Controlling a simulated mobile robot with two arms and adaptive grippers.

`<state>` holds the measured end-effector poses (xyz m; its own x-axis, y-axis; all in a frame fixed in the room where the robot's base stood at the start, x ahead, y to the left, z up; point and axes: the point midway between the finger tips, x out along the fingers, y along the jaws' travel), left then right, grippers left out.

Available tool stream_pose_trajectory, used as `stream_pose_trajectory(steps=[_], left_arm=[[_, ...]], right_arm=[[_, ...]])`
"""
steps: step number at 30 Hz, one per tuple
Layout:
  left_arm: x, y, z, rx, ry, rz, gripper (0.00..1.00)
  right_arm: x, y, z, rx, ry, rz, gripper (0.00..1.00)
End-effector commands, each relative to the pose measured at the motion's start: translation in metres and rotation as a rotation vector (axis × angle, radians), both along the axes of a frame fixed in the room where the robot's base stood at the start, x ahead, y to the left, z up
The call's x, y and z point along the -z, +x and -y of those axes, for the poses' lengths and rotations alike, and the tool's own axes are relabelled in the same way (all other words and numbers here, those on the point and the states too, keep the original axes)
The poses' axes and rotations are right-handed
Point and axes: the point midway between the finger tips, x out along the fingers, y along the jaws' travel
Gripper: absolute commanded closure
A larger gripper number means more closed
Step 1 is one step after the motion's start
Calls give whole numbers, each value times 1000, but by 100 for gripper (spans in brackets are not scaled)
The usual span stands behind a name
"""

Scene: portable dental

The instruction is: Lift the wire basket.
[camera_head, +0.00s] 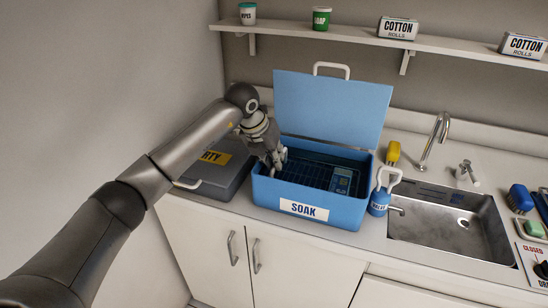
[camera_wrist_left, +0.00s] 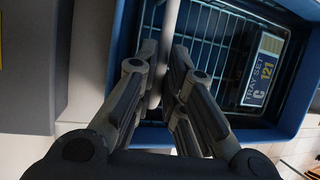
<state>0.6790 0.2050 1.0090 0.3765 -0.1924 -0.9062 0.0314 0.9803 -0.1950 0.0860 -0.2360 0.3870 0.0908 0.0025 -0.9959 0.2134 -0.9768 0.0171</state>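The wire basket (camera_head: 313,171) sits inside the blue soak tub (camera_head: 301,207), whose lid stands open behind it. In the left wrist view the basket's wire grid (camera_wrist_left: 217,45) fills the tub, and a pale grey handle bar (camera_wrist_left: 168,22) rises from it. My left gripper (camera_head: 275,163) reaches into the tub's left part. In the left wrist view its fingers (camera_wrist_left: 165,52) lie close on both sides of the bar and look shut on it. A dark box labelled "TRAY SET C 121" (camera_wrist_left: 264,70) lies in the basket at the right. My right gripper is out of view.
A grey case with a yellow label (camera_head: 215,173) stands left of the tub. A blue bottle (camera_head: 379,201) and a metal sink (camera_head: 452,222) are to the right. A shelf (camera_head: 350,36) with cotton boxes and tubs runs along the wall above.

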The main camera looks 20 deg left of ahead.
Motion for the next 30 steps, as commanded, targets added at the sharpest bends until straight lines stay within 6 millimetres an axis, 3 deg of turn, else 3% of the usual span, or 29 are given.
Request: stream_pose_trajectory(steps=[11,21,30], left_arm=[[-3,0,0,0,0,1,100],[-72,1,0,0,-1,7,100],[-84,2,0,-2,-3,9,100]], right_arm=[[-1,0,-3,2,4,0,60],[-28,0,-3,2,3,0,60],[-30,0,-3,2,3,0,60]])
